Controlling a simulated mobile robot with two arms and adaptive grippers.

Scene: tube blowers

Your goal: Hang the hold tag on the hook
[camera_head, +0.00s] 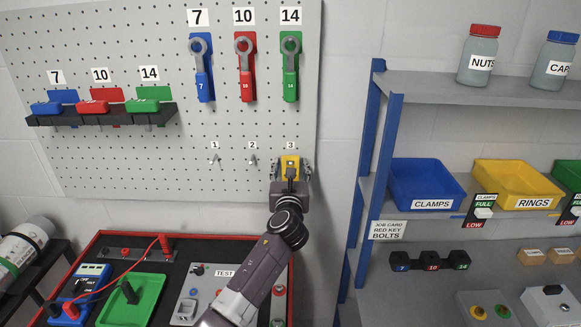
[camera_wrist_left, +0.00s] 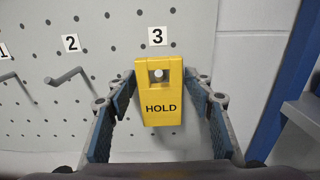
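The yellow hold tag (camera_wrist_left: 162,108) is upright at the hook position marked 3 on the pegboard, and it also shows in the head view (camera_head: 290,162). A pale round peg end (camera_wrist_left: 158,75) shows in the tag's square hole. The rest of that hook is hidden behind the tag. My left gripper (camera_wrist_left: 160,80) is around the tag, with one finger on each side. Its fingers look spread, with small gaps beside the tag; contact near the tips is hard to judge. My right gripper is not in view.
Hook 2 (camera_wrist_left: 66,76) and hook 1 (camera_wrist_left: 8,76) stick out bare to the left. Wrenches (camera_head: 246,70) hang above. The blue-posted shelf (camera_head: 377,150) stands to the right. A red-edged bench (camera_head: 100,240) with a green tray (camera_head: 150,290) lies below.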

